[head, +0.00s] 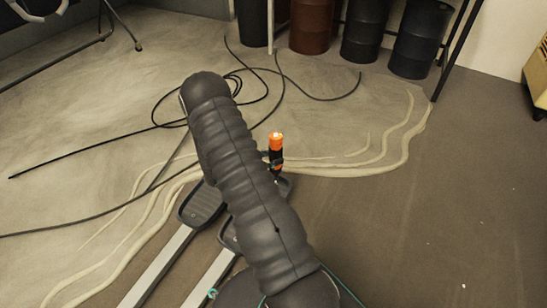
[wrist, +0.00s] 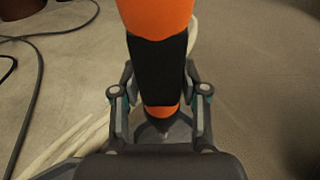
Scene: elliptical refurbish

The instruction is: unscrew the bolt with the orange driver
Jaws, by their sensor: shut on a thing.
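The orange and black driver (head: 276,143) stands roughly upright just right of my arm in the head view. In the wrist view the driver (wrist: 157,65) runs down the middle, with an orange top, a black grip and an orange band low down. My gripper (wrist: 160,115) is shut on the driver, one finger on each side. In the head view my gripper (head: 277,165) is small and partly hidden behind my arm. The driver's lower tip is hard to make out above dark grey parts. I cannot see the bolt.
Two dark foot pedals (head: 201,204) on pale rails lie left of and under my arm. Black cables (head: 100,155) loop over the floor at left. Several drums (head: 311,25) stand at the back. The floor at right (head: 450,200) is clear.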

